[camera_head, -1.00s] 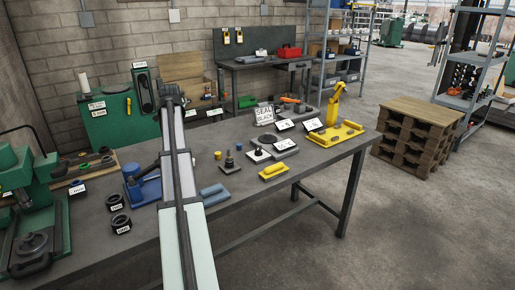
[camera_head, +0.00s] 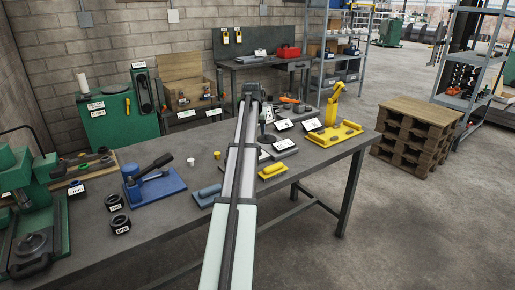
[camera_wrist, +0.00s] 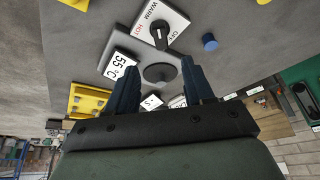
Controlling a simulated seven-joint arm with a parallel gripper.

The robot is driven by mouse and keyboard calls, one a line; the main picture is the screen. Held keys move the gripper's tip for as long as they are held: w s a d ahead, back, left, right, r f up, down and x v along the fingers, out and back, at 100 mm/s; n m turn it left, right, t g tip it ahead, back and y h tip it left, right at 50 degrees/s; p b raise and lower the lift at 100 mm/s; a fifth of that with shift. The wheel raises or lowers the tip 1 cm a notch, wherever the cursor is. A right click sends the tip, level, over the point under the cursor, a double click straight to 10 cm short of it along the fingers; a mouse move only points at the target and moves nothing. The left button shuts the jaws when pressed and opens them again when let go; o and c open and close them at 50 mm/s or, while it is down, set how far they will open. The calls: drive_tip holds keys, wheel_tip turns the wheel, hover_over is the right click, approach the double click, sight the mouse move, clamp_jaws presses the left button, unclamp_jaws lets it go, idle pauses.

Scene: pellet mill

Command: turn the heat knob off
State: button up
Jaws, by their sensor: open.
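The heat knob (camera_wrist: 159,34) is a dark knob on a white plate (camera_wrist: 177,17) marked OFF, WARM and HOT at the top of the wrist view. A grey round disc (camera_wrist: 160,73) shows between the fingers. In the head view my gripper (camera_head: 252,92) is over the bench, and my arm hides part of the knob's area.
A blue peg (camera_wrist: 209,42) stands right of the knob. On the bench (camera_head: 130,240) are a yellow fixture (camera_head: 320,138), a yellow-handled block (camera_head: 272,171), a blue press (camera_head: 155,185) and black rings (camera_head: 118,212). The bench's front edge is clear.

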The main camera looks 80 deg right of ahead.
drive_tip(key=x, duration=1.2)
drive_tip(key=shift+d+f, duration=0.15)
drive_tip(key=shift+c, duration=0.4)
clamp_jaws()
